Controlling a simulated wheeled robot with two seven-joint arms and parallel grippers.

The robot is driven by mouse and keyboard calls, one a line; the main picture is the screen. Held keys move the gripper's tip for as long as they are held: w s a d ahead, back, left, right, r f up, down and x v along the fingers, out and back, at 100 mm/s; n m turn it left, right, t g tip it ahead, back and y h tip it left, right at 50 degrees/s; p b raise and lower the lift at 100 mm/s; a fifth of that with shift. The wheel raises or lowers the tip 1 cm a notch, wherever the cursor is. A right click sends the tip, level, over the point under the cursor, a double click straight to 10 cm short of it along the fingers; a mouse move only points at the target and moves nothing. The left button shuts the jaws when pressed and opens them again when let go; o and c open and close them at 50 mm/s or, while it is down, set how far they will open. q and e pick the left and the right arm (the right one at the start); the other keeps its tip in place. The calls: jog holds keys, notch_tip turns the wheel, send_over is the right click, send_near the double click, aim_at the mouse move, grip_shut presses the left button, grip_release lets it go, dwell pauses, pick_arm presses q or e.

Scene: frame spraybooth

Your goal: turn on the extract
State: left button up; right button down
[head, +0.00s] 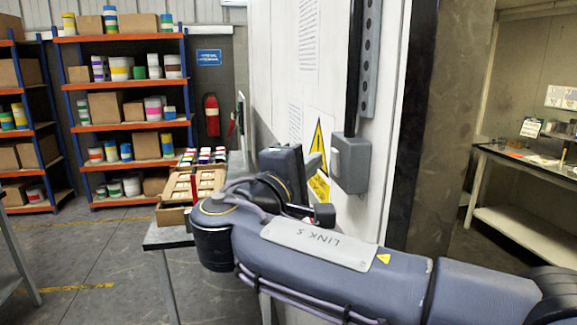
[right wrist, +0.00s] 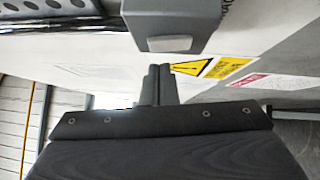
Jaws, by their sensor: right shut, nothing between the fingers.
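A grey switch box (head: 350,163) is mounted on the white booth wall, with a pale rocker or button (head: 335,160) on its face. In the right wrist view the switch box (right wrist: 170,22) is at the top middle, its pale button (right wrist: 170,43) just beyond my fingertips. My right gripper (head: 317,163) is at the wall just left of the box. In the right wrist view my right gripper (right wrist: 158,72) has its fingers together and empty. I cannot tell whether the fingertips touch the button. My left gripper is not in view.
A yellow warning sign (head: 318,143) is on the wall beside the box. A perforated metal strip (head: 371,55) runs above it. A table with a cardboard box (head: 172,217) and small coloured items (head: 203,156) stands left of my arm. Shelves (head: 125,128) stand behind.

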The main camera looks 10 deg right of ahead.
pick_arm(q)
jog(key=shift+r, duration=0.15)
pick_arm(e)
jog(key=shift+d+r, duration=0.1)
jog(key=shift+d, duration=0.6)
jog(key=shift+d+r+m+g, duration=0.15)
jog(key=shift+d+m+g, duration=0.15)
jog(key=shift+m, duration=0.1)
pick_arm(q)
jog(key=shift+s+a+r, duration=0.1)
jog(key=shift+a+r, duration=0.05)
